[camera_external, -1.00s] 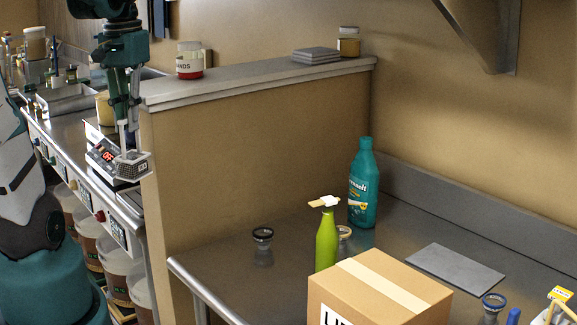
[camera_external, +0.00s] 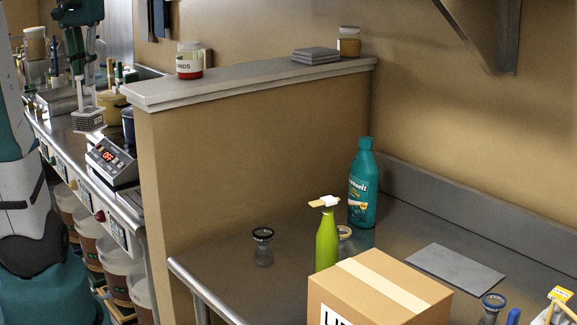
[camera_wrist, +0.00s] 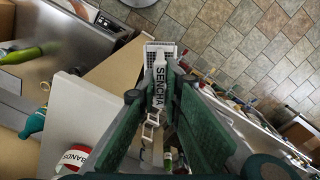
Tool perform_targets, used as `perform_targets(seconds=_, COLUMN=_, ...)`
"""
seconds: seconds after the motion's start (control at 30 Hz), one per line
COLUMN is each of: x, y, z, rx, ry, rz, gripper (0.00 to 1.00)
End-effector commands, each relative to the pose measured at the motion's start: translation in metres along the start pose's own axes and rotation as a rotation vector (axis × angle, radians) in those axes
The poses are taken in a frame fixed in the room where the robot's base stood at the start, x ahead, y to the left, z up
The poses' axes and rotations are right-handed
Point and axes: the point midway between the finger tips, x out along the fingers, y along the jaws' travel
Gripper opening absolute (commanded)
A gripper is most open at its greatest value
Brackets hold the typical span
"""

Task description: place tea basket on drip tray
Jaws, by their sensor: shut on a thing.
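The tea basket (camera_external: 89,120) is a small pale mesh basket with an upright handle. My gripper (camera_external: 84,80) is shut on its handle and holds it upright near the steel counter at left, beside the scale. In the wrist view the basket (camera_wrist: 160,50) sits beyond the fingertips of my gripper (camera_wrist: 161,78), with a white "SENCHA" label on the handle. A shallow metal tray (camera_external: 55,104) on the counter behind the basket may be the drip tray; I cannot tell for certain. The basket appears apart from it.
A scale reading "OFF" (camera_external: 112,158) stands right of the basket, with a dark blue cup (camera_external: 128,125) and yellowish container (camera_external: 110,106) behind. A partition wall (camera_external: 240,165) with a ledge separates this counter from the right one, which holds a teal bottle (camera_external: 363,190) and cardboard box (camera_external: 380,295).

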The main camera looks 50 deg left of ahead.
Motion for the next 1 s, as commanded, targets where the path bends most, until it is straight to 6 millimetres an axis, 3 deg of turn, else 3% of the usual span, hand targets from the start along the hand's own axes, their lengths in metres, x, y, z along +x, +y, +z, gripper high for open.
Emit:
perform_targets(seconds=0.3, x=-0.017, y=-0.029, z=0.003, rx=-0.018, ry=0.000, rz=0.000, gripper=0.00)
perform_targets(seconds=0.67, x=0.005, y=-0.037, z=-0.025, rx=0.168, ry=0.000, rz=0.000, gripper=0.00)
perform_targets(seconds=1.0, x=0.043, y=-0.049, z=-0.068, rx=0.453, ry=0.001, rz=0.000, gripper=0.00)
